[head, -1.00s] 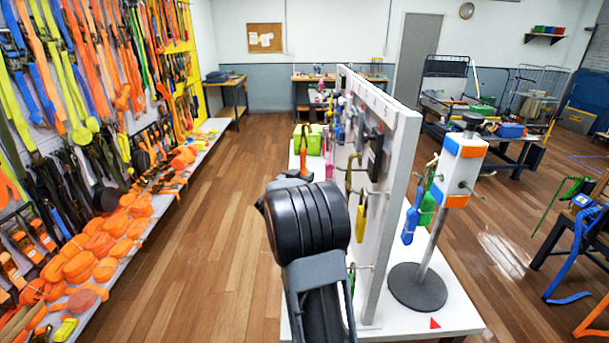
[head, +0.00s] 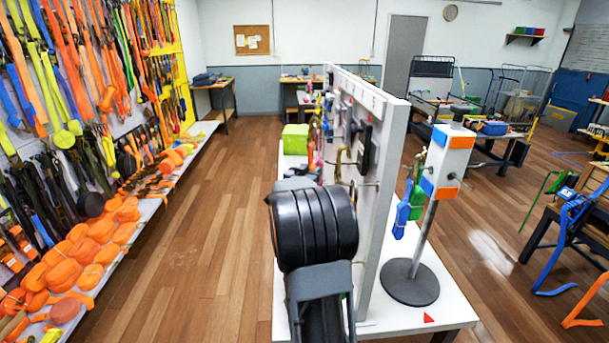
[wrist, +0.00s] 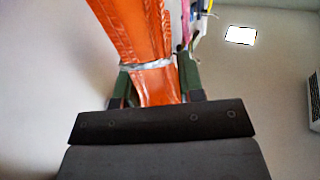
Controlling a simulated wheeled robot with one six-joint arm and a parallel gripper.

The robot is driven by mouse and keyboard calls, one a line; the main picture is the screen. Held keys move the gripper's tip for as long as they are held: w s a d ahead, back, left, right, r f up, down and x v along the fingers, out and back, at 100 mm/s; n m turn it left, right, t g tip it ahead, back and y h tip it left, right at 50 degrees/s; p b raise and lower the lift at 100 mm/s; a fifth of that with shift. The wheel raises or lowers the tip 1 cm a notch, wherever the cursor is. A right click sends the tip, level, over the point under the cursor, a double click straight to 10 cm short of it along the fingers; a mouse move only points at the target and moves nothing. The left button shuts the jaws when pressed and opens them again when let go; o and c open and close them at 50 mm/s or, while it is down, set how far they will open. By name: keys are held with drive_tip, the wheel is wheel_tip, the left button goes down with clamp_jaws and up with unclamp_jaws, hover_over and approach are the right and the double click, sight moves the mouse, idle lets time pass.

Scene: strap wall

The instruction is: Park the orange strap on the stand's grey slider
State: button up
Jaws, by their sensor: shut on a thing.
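The orange strap (wrist: 150,88) is in my gripper (wrist: 155,70) in the wrist view. It passes between the two green fingers, with a silvery band across it. In the head view my dark wrist and arm (head: 313,230) hide the fingers and the strap. The stand (head: 428,225) is on the white table to the right of my arm, with a round dark base and a slanted post. Its white head (head: 448,160) has orange and blue blocks and thin metal pegs. A blue strap (head: 403,212) and a green strap (head: 418,198) hang at its left. I cannot tell which part is the grey slider.
A white upright panel (head: 385,200) with hanging items stands between my arm and the stand. The white table (head: 440,315) has a red triangle at its front. Strap racks and a shelf of orange rolls (head: 75,265) line the left wall. The left floor aisle is clear.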

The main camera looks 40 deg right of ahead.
drive_tip(key=shift+s+d+f+b, duration=0.25)
drive_tip(key=shift+s+d+b, duration=0.25)
drive_tip(key=shift+d, duration=0.1)
drive_tip(key=shift+s+d+f+b, duration=0.25)
drive_tip(key=shift+s+d+b, duration=0.1)
drive_tip(key=shift+s+d, duration=0.2)
drive_tip(key=shift+s+d+f+b, duration=0.25)
drive_tip(key=shift+s+d+b, duration=0.2)
drive_tip(key=shift+d, duration=0.2)
drive_tip(key=o, duration=1.1)
drive_tip(key=shift+f, duration=0.1)
drive_tip(key=b+v, duration=0.1)
drive_tip(key=v, duration=1.3)
drive_tip(key=shift+d, duration=0.1)
